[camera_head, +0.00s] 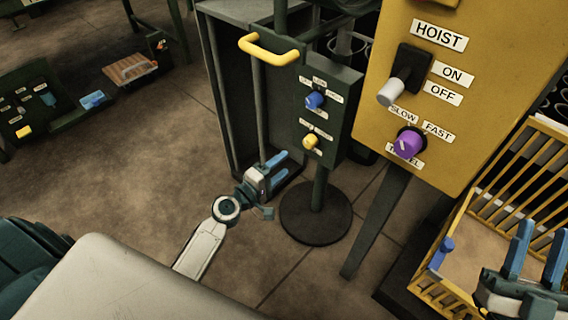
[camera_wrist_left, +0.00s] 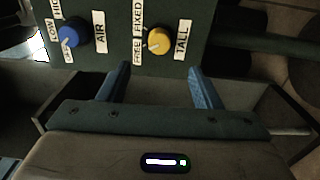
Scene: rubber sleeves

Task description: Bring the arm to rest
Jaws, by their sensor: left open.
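My left gripper (camera_head: 281,167) hangs at the end of my pale arm, in front of the dark green control box (camera_head: 330,115) and below its knobs. In the left wrist view my left gripper (camera_wrist_left: 157,85) has its two blue fingers wide apart, with nothing between them. The box's blue knob (camera_wrist_left: 72,36) and yellow knob (camera_wrist_left: 158,40) show just beyond the fingertips, apart from them. My right gripper (camera_head: 537,250) is at the lower right, its blue fingers apart and empty, in front of a yellow slatted crate (camera_head: 450,290).
A yellow HOIST panel (camera_head: 465,70) with a white-tipped lever (camera_head: 393,92) and purple knob (camera_head: 408,143) stands to the right. A yellow handle (camera_head: 270,52) juts out above the left gripper. A round stand base (camera_head: 316,214) is nearby.

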